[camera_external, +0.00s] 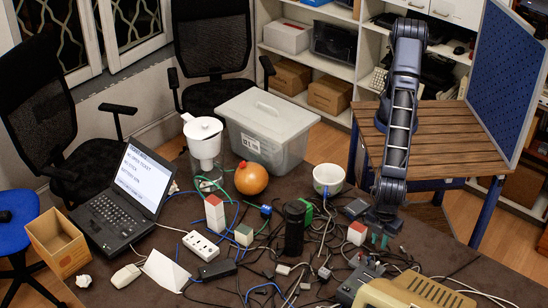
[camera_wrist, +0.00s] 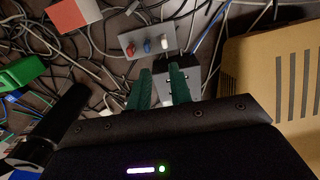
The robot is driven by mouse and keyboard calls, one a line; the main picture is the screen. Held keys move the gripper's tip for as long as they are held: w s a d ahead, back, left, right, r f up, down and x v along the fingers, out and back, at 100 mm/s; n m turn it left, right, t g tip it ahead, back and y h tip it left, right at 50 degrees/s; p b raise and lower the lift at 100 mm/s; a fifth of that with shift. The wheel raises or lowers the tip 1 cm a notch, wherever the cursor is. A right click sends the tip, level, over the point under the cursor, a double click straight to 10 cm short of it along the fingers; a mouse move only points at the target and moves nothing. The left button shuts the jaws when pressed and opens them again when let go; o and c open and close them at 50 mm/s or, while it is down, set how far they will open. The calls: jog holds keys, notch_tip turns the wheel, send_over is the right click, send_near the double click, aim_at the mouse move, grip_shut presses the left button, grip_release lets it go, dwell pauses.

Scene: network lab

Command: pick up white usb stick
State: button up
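My gripper (camera_wrist: 161,72) shows two green fingers with a gap between them and nothing held. In the external view my gripper (camera_external: 379,240) hangs over the cluttered table at the right. Just beyond the fingertips in the wrist view lies a grey plate (camera_wrist: 138,47) bearing small red, blue and white pieces. The white piece (camera_wrist: 165,43) looks like the white usb stick, but it is too small to be sure. It stands almost straight ahead of the fingers, apart from them. I cannot make it out clearly in the external view.
A beige device (camera_external: 415,292) stands close to the gripper at the right front. A red-and-white box (camera_external: 357,232), a black cylinder (camera_external: 294,228) and a white bowl (camera_external: 328,179) stand nearby. Tangled cables (camera_wrist: 103,68) surround the plate. A dark grey box (camera_wrist: 187,82) lies partly behind the right finger.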

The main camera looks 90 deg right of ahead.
aim_at(378, 263)
jog(key=f, duration=0.7)
jog(key=s+f, duration=0.1)
jog(key=f, duration=0.3)
jog(key=shift+a+f, duration=0.15)
jog(key=shift+f, duration=0.1)
grip_shut()
